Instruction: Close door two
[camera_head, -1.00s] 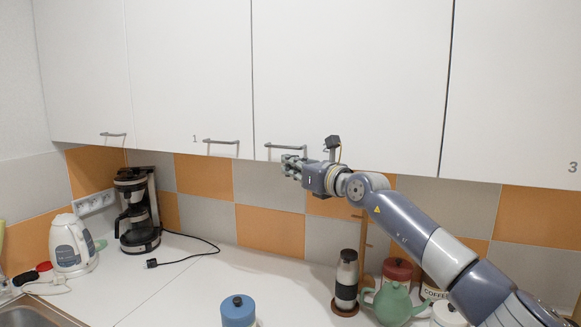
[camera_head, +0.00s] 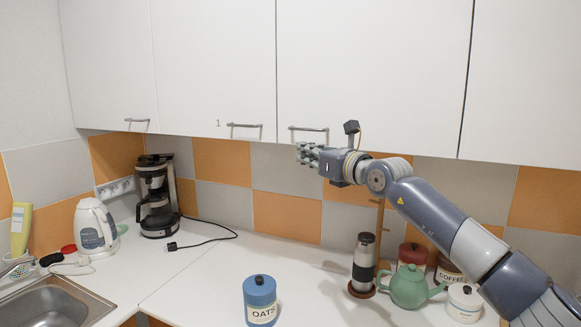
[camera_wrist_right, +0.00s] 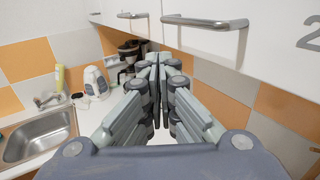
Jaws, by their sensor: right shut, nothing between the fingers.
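Door two (camera_head: 375,60) is a white wall cabinet door with a horizontal metal handle (camera_head: 308,129) near its lower left corner. It looks flush with its neighbours; I cannot tell whether a slight gap is left. In the right wrist view its handle (camera_wrist_right: 205,22) and the printed number 2 (camera_wrist_right: 310,38) show at the upper right. My right gripper (camera_head: 303,153) is shut and empty, just below the handle and the door's lower edge, apart from the handle. Its closed fingers (camera_wrist_right: 160,65) point left along the cabinets. My left gripper is not in view.
Door one (camera_head: 212,60) is left of door two. Below on the white counter (camera_head: 200,275) are a kettle (camera_head: 95,226), coffee maker (camera_head: 156,195), oats jar (camera_head: 260,302), grinder (camera_head: 363,262) and green teapot (camera_head: 409,288). A sink (camera_head: 50,303) is at the lower left.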

